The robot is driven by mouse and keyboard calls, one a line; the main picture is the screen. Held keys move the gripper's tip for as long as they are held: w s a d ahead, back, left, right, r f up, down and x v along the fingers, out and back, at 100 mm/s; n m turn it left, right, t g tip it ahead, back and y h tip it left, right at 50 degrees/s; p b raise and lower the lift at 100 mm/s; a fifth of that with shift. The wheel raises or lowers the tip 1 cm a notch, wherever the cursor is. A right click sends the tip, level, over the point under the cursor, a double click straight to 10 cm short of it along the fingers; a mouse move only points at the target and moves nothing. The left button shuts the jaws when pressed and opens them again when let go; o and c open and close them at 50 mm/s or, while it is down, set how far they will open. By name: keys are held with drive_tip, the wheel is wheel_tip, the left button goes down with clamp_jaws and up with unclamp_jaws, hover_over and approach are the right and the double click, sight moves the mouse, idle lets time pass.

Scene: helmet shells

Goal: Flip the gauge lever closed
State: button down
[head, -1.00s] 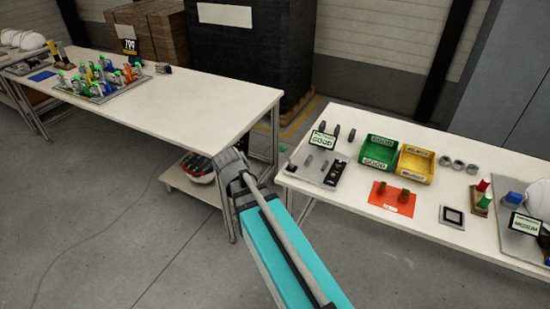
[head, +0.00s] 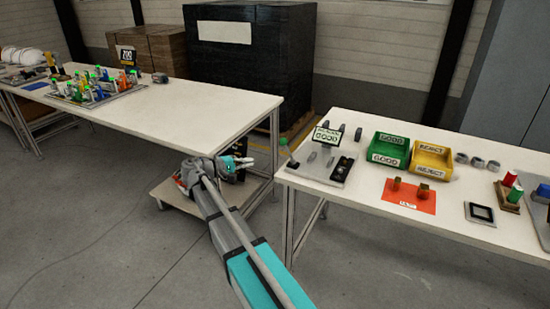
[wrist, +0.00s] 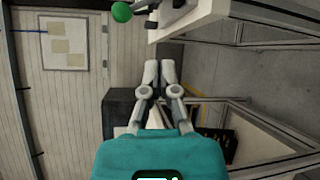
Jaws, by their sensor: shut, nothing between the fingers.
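The gauge (head: 338,172) stands on the left end of the right-hand table, with a small screen (head: 327,135) that reads GOOD. The lever's green ball knob (head: 284,142) sticks out at the gauge's left side, near the table's edge. It also shows at the top of the wrist view (wrist: 121,12), above and left of my fingertips and apart from them. My gripper (head: 248,162) is shut and empty, in the gap between the tables, left of and lower than the knob. Its fingers are together in the wrist view (wrist: 158,72). Most of the lever's shaft is too small to make out.
A green bin (head: 390,150) and a yellow bin (head: 432,160) stand right of the gauge. An orange mat (head: 409,203) with brass-coloured parts lies in front. The left-hand table (head: 190,110) and its lower shelf (head: 170,192) are close to my arm. The right table's edge lies beside my gripper.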

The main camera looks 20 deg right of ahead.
drive_tip(key=shift+w+a+r+t+h+b, duration=0.1)
drive_tip(key=shift+w+a+h+b, duration=0.25)
drive_tip(key=shift+w+h+b, duration=0.3)
drive_tip(key=shift+w+a+r+t+h+b, duration=0.1)
drive_tip(key=shift+w+a+h+b, duration=0.35)
drive_tip(key=shift+w, duration=0.3)
drive_tip(key=shift+w+a+t+h+b, duration=0.1)
drive_tip(key=shift+w+a+h+b, duration=0.2)
drive_tip(key=shift+w+h+b, duration=0.3)
drive_tip(key=shift+w+d, duration=0.1)
drive_tip(key=s+p+x, duration=0.2)
drive_tip(key=s+x, duration=0.1)
drive_tip(key=x, duration=0.9)
drive_tip(key=shift+d+r+p, duration=0.25)
drive_tip(key=shift+d+p, duration=0.1)
drive_tip(key=shift+d, duration=0.05)
drive_tip(key=shift+w, duration=0.1)
